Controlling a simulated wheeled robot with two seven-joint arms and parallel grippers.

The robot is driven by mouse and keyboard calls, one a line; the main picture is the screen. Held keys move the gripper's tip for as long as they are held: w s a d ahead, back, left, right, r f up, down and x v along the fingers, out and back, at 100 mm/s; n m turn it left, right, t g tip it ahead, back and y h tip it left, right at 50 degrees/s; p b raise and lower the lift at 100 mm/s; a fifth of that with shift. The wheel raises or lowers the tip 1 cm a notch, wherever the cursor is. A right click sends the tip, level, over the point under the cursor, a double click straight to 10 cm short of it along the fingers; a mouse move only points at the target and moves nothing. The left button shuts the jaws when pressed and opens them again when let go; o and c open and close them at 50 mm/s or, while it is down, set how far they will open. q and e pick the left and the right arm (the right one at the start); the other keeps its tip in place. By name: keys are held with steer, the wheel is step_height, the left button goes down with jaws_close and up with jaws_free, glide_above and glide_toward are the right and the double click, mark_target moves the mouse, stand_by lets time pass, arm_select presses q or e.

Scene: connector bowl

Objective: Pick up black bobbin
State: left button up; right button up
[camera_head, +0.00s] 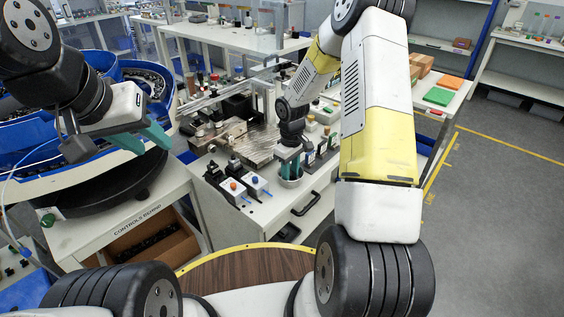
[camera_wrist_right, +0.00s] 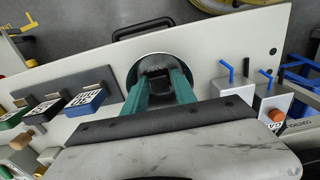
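My right gripper (camera_head: 290,172) points down into a small grey bowl (camera_head: 291,182) at the front edge of the white bench. In the right wrist view, its two green fingers (camera_wrist_right: 160,82) stand apart inside the round bowl (camera_wrist_right: 134,72). A dark shape, seemingly the black bobbin (camera_wrist_right: 158,78), lies between the fingertips. It is partly hidden, and I cannot tell whether the fingers touch it. My left gripper (camera_head: 152,143) hangs at the left, away from the bowl, with its green fingers apart and empty.
Blocks with labels (camera_wrist_right: 87,101) stand close by. A blue-rimmed round feeder (camera_head: 45,160) fills the left.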

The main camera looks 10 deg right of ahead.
steer(key=shift+f, duration=0.1)
steer(key=shift+c, duration=0.4)
jaws_close()
